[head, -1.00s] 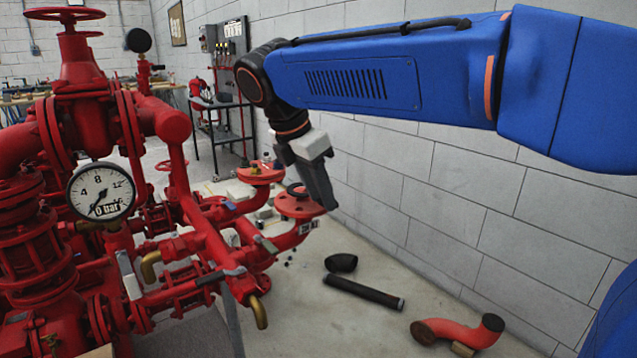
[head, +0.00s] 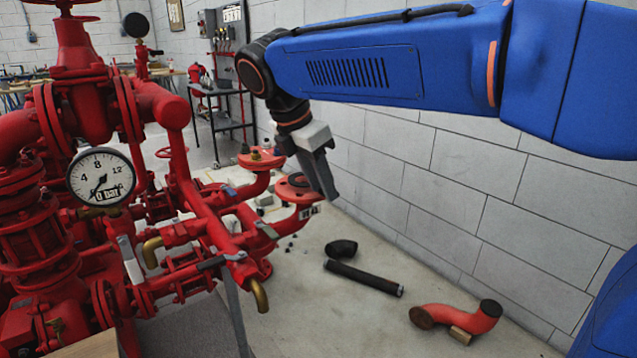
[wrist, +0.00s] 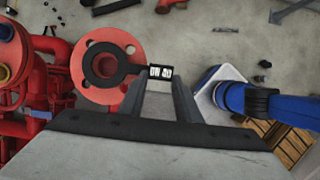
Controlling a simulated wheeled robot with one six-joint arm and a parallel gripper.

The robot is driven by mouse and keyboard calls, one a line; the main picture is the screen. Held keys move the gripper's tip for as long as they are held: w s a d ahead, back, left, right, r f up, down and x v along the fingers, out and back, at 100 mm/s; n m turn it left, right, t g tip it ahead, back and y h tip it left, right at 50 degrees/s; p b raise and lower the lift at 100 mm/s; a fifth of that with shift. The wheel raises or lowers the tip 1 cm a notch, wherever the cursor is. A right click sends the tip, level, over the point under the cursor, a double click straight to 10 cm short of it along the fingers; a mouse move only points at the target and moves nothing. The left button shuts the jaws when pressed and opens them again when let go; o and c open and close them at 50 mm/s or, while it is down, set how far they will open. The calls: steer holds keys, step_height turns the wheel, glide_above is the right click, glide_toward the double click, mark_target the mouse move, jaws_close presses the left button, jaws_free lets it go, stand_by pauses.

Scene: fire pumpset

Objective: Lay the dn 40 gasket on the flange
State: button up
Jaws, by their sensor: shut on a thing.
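The black ring gasket (wrist: 91,78) has a flat tab held between the fingers of my gripper (wrist: 158,82). In the wrist view the ring lies over the red flange (wrist: 131,93), close to its middle, with bolt holes showing around it. In the head view the gasket (head: 298,180) is at the top face of the flange (head: 283,192), and my gripper (head: 326,188) points down just right of it. I cannot tell whether the gasket touches the face. A white "DN 40" label (wrist: 161,72) shows beside the flange.
A second red flange (head: 258,160) stands just left of and behind this one. Red pump pipework with a gauge (head: 100,177) fills the left. A black pipe (head: 363,278) and a red elbow (head: 460,322) lie on the floor. A block wall (head: 440,180) stands right.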

steer(key=shift+f, duration=0.65)
stand_by(0.9)
steer(key=o, duration=1.1)
steer(key=v, duration=1.7)
steer(key=shift+r, duration=0.3)
